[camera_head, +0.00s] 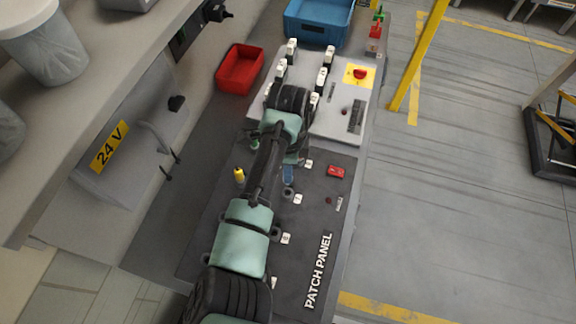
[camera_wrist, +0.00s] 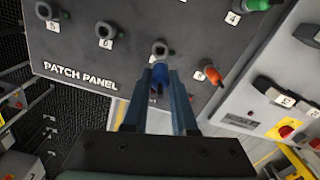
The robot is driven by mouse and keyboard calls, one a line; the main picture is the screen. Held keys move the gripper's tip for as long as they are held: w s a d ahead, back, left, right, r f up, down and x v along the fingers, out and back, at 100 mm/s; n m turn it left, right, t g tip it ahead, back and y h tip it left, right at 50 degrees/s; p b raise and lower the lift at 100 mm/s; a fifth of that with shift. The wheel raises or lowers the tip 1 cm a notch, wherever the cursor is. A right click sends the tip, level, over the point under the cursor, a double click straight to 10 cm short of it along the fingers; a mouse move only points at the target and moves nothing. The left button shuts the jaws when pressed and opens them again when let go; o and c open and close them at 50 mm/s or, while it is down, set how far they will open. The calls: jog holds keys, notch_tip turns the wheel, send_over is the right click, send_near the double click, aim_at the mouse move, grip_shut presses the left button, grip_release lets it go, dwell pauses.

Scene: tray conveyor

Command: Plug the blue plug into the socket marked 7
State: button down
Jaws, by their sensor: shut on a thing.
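My gripper (camera_wrist: 161,72) is shut on the blue plug (camera_wrist: 158,80), which shows between its fingertips in the wrist view. In the head view the blue plug (camera_head: 288,174) shows just beside my arm, above the dark panel. A round grey socket (camera_wrist: 160,48) lies just beyond the fingertips. Its white label is partly hidden by the gripper and I cannot read it. In the head view this socket (camera_head: 288,193) is close to the plug. I cannot tell whether they touch. The plug's tip is hidden.
The patch panel (camera_wrist: 85,75) carries other sockets, marked 5 and 6 (camera_wrist: 104,32). An orange plug (camera_wrist: 212,74) stands right of the gripper, a green one (camera_wrist: 257,4) beyond. A yellow plug (camera_head: 239,175) is left of my arm. A red bin (camera_head: 240,68) lies beyond.

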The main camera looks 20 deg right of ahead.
jog(key=shift+f+b, duration=1.6)
jog(key=shift+f, duration=0.85)
jog(key=shift+f+b, duration=0.8)
jog(key=shift+f, duration=0.85)
jog(key=c, duration=0.6)
grip_release()
jog(key=shift+c, duration=0.2)
jog(key=shift+r, duration=0.1)
notch_tip(320, 180, up, 13)
jog(key=shift+f+b, duration=0.1)
jog(key=shift+b, duration=0.8)
